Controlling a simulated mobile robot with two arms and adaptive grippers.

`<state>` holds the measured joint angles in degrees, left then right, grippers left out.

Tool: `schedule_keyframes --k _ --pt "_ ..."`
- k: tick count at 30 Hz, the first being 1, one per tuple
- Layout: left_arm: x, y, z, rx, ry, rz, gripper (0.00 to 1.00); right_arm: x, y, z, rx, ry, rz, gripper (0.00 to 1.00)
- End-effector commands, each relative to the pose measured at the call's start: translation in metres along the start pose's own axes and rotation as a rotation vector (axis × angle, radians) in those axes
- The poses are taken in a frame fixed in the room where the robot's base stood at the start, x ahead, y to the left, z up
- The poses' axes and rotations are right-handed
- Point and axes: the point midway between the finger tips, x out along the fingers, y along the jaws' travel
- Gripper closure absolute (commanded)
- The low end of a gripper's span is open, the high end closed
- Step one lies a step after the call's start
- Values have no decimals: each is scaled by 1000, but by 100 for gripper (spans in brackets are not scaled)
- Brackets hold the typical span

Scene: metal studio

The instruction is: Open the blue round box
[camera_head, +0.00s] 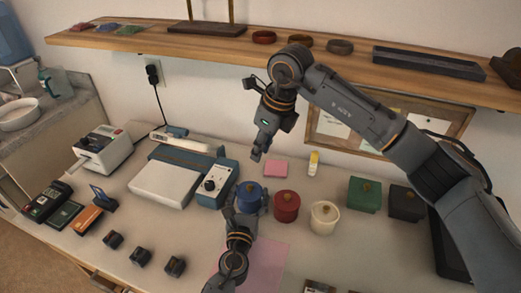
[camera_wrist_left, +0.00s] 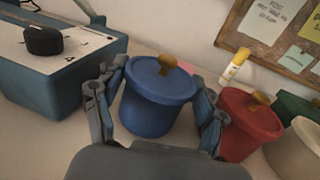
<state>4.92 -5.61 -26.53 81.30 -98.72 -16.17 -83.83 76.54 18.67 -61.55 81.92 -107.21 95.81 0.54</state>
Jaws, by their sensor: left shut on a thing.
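The blue round box (camera_head: 251,196) stands upright on the table with its lid on. In the left wrist view the box (camera_wrist_left: 158,108) shows a brown knob on its blue lid. My left gripper (camera_head: 243,212) has a finger on each side of the box body, below the lid. It also shows in the left wrist view (camera_wrist_left: 160,95), shut on the box. My right gripper (camera_head: 257,157) hangs above and behind the box, apart from it, pointing down. Its finger gap is too small to judge.
A red round box (camera_head: 286,206) stands close to the right, then a cream one (camera_head: 324,218), a green box (camera_head: 363,195) and a dark box (camera_head: 405,203). A blue and white device (camera_head: 180,176) stands to the left. A wooden shelf (camera_head: 190,40) runs above.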

Motion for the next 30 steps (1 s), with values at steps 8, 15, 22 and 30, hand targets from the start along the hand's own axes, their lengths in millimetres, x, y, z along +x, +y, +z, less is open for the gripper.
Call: schedule_keyframes --k 8,15,22,30 --pt "0 0 0 0 0 0 3 0 0 0 0 0 -1 75" --pt "0 0 0 0 0 0 3 0 0 0 0 0 -1 75" --pt "-20 0 -1 -1 1 0 3 0 0 0 0 0 -1 75" --pt "-78 1 -2 2 3 -1 3 0 0 0 0 0 -1 75"
